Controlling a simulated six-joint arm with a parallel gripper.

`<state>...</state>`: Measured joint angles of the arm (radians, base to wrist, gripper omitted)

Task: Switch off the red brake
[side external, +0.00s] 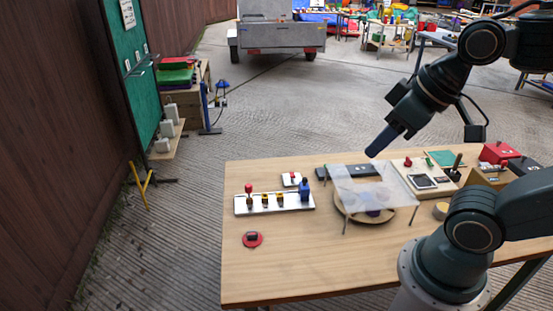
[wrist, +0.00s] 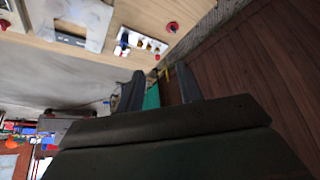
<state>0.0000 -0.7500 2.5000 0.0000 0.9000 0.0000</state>
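No part is clearly marked as the brake. On the wooden table, a small white plate carries a red switch or knob (side external: 292,176). In front of it, a long white plate (side external: 268,204) bears a red-topped post (side external: 248,188), yellow-and-black posts and a blue post (side external: 305,189); it also shows in the wrist view (wrist: 140,42). A red round piece with a dark top (side external: 252,239) lies nearer the front edge and shows in the wrist view (wrist: 172,27). My gripper (side external: 376,148) is above the table, right of these and apart from them. Its fingers (wrist: 161,72) are apart and empty.
A translucent panel on legs (side external: 371,186) stands over a round wooden tray (side external: 352,214), below my gripper. Panels and boxes, one red (side external: 496,152), crowd the table's right. A green board (side external: 123,75) stands left.

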